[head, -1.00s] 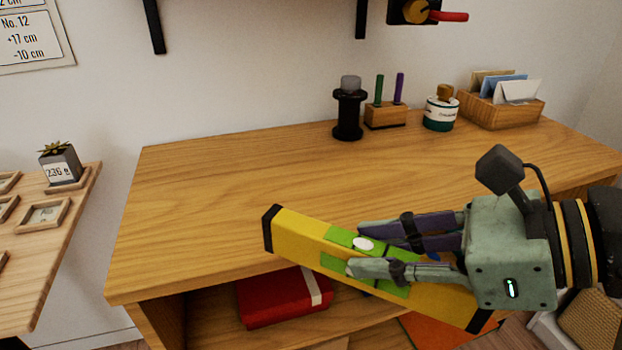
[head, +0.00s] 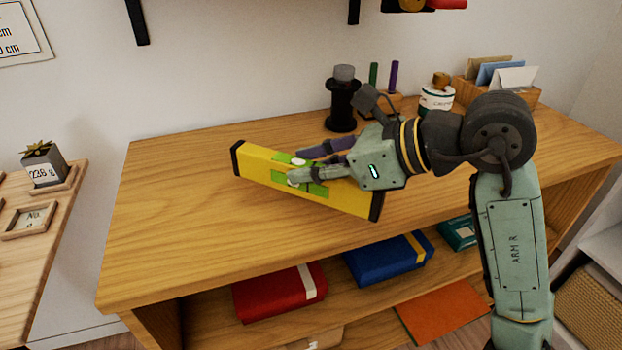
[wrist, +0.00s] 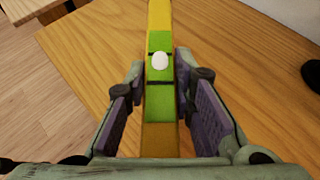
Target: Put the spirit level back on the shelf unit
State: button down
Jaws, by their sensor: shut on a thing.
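The spirit level (head: 258,166) is a long yellow bar with black end caps and green panels around a white vial. My gripper (head: 292,165) is shut on its middle. In the head view the level is over the top of the wooden shelf unit (head: 170,230), its left end higher in the picture than its right. I cannot tell whether it touches the top. In the wrist view the level (wrist: 160,115) runs lengthwise between the two finger pads. The fingers and palm hide part of its middle.
A black spool holder (head: 342,105), a pen block, a white-and-green jar (head: 436,98) and a letter box (head: 525,90) stand along the back. Red (head: 280,291) and blue (head: 388,260) boxes lie on the shelf below. The top's left part is clear.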

aim_at(315, 184)
jog(key=shift+w+f, duration=0.1)
jog(key=shift+f, duration=1.65)
jog(key=shift+f, duration=0.2)
jog(key=c, duration=1.4)
grip_release()
jog(key=shift+o, duration=0.2)
jog(key=shift+r, duration=0.1)
jog(key=shift+r, duration=0.2)
jog(key=shift+d, duration=0.25)
jog(key=b+v, duration=0.1)
jog(key=v, duration=1)
jog(key=shift+s+d+r, duration=0.1)
jog(key=shift+s+d, duration=0.05)
jog(key=shift+s, duration=0.1)
